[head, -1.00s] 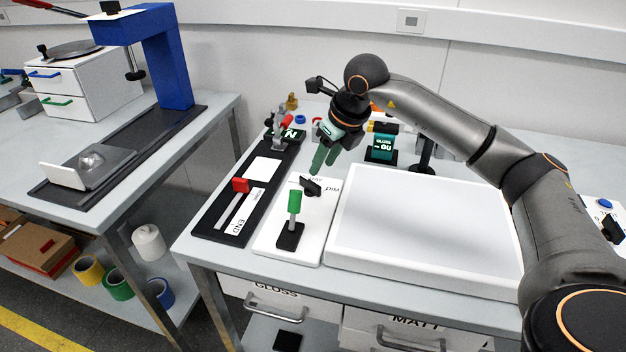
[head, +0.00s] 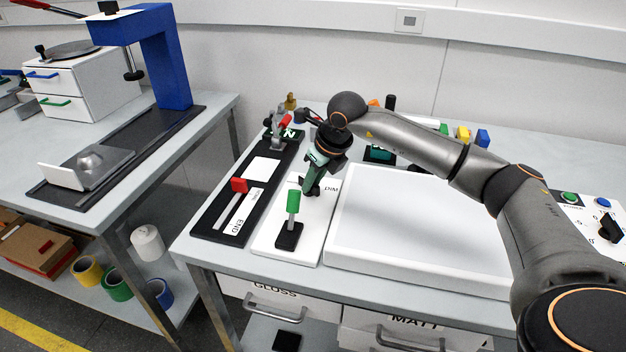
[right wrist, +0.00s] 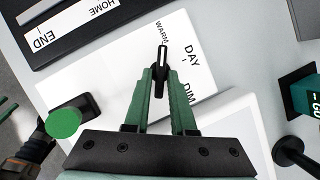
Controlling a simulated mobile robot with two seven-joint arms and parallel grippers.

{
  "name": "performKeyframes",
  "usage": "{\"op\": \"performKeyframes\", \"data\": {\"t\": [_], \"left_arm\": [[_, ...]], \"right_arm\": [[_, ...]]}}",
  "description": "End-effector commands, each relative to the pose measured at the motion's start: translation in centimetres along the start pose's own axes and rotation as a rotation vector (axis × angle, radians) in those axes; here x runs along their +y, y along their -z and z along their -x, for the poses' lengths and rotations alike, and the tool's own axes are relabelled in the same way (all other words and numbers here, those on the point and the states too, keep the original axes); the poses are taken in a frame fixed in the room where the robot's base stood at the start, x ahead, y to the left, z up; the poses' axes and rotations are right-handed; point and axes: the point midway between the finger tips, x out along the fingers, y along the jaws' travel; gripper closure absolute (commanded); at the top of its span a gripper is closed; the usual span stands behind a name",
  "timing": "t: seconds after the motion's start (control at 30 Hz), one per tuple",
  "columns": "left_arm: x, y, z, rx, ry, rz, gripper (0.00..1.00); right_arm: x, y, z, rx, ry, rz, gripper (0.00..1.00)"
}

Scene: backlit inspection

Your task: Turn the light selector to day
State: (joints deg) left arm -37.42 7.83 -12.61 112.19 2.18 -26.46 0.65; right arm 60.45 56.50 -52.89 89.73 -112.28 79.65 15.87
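The light selector is a black bar knob with a white line, on a white panel (head: 270,240). In the right wrist view the knob (right wrist: 162,62) points at the WARM label (right wrist: 162,33); the DAY label (right wrist: 192,53) is to its right and DIM (right wrist: 187,93) is below DAY. My right gripper (right wrist: 161,80) has its green fingers on either side of the knob, with the fingers apart; contact is not clear. In the head view my right gripper (head: 312,184) reaches down over the selector and partly hides it.
A green-topped lever (head: 293,203) stands at the front of the same panel. A black slide unit with a red knob (head: 239,185) lies to the left. A large white light panel (head: 420,225) is on the right. A dark GLOSS/GU display (right wrist: 303,95) stands behind.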

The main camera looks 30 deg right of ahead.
Motion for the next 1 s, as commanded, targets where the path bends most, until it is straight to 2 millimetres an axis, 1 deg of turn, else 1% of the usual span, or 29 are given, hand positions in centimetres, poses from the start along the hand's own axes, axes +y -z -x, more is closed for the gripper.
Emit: {"op": "performKeyframes", "data": {"t": [0.03,0.17,0.2,0.77,1.0], "left_arm": [[-0.02,0.07,-0.02,0.002,0.000,0.000,0.50],[-0.03,0.13,-0.04,0.003,0.000,-0.001,0.50],[-0.03,0.14,-0.04,0.003,0.000,-0.001,0.50],[-0.06,0.18,-0.02,0.004,0.001,-0.001,0.50],[-0.06,0.15,-0.06,0.004,0.001,-0.001,0.50]], "right_arm": [[-0.01,-0.01,0.02,0.000,0.000,0.000,0.83],[-0.02,-0.01,0.04,0.000,0.000,0.000,0.98],[-0.02,-0.01,0.04,-0.001,0.000,0.000,1.00],[0.00,-0.03,0.06,-0.001,0.005,-0.013,1.00],[0.15,-0.08,0.07,-0.003,0.041,-0.097,1.00]]}}
